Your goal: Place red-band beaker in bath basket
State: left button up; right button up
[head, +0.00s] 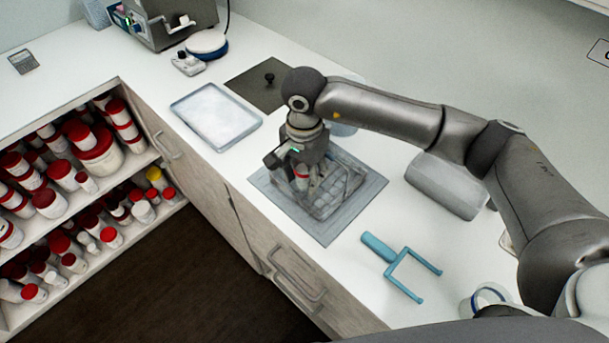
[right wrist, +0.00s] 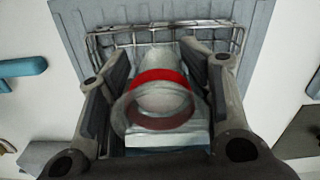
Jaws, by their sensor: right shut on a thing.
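The red-band beaker (head: 301,184) is pale with a red band. It also shows in the right wrist view (right wrist: 163,101), with its round rim toward the camera. My right gripper (head: 300,172) points down and is shut on the beaker, one finger on each side in the right wrist view (right wrist: 158,82). The wire bath basket (head: 345,187) stands on a grey mat; its wire rim (right wrist: 120,38) shows past the beaker. The beaker is over or inside the left part of the basket; I cannot tell whether it touches the basket floor. My left gripper is not in view.
A grey mat (head: 328,234) lies under the basket. A white tray (head: 216,115) is to its left, a translucent box (head: 447,185) to its right. A blue forked tool (head: 402,266) lies in front on the counter. Shelves of red-lidded jars (head: 99,150) stand at left.

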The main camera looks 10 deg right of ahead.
aim_at(305, 183)
jog(key=shift+w+d+f, duration=0.1)
jog(key=shift+w+f, duration=0.15)
jog(key=shift+f, duration=0.1)
notch_tip(305, 183, down, 3)
jog(key=shift+w+f+p, duration=0.1)
jog(key=shift+w+p, duration=0.05)
jog(key=shift+p, duration=0.4)
jog(key=shift+f, duration=0.25)
jog(key=o, duration=1.1)
jog(key=shift+o, duration=0.2)
